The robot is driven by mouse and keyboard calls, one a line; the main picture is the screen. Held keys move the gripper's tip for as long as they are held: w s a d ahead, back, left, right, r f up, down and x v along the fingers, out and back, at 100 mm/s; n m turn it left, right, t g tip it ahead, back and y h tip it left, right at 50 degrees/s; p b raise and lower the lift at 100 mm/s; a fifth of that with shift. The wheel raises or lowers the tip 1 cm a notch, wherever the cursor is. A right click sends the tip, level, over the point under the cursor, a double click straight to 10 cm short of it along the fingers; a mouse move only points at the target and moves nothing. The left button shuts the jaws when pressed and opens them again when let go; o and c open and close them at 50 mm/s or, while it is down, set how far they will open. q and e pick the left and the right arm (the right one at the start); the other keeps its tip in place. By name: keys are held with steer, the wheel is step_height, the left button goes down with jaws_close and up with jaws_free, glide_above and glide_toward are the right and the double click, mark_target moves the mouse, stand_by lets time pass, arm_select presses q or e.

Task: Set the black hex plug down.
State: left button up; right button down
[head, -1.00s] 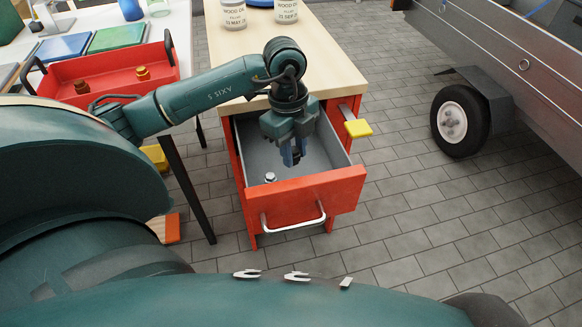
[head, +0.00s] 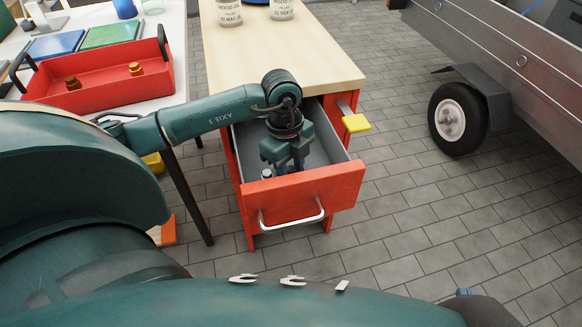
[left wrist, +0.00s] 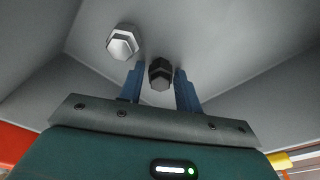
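My left gripper (head: 283,172), whose arm comes in from the left, is down inside the open drawer. In the left wrist view, the black hex plug (left wrist: 160,74) is between its two blue fingers. A narrow gap shows between the plug and each finger, so the gripper looks open around it. The plug appears upright at the drawer floor, though contact below is hard to see. It is hidden in the head view. Only a small blue bit, perhaps the tip of my right gripper (head: 465,292), shows at the lower right; its state is unclear.
A silver hex plug (left wrist: 122,42) stands in the drawer beside the black one; its top shows in the head view (head: 267,173). The red drawer front (head: 300,197) and walls surround the gripper. A red tray (head: 100,82) is at left, jars (head: 229,12) on the bench top.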

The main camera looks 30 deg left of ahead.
arm_select(q)
steer(key=shift+o, duration=1.3)
steer(key=shift+r, duration=0.1)
step_height(320, 180, up, 12)
steer(key=a+p, duration=0.1)
steer(key=p, duration=0.2)
steer(key=shift+a, duration=0.2)
arm_select(e)
steer(key=shift+s+d+r+m+g+h, duration=0.3)
steer(key=shift+s+d+r+m+g, duration=0.15)
steer(key=shift+g, duration=0.25)
arm_select(q)
steer(key=shift+w, duration=0.1)
arm_select(e)
steer(key=shift+s+a, duration=0.1)
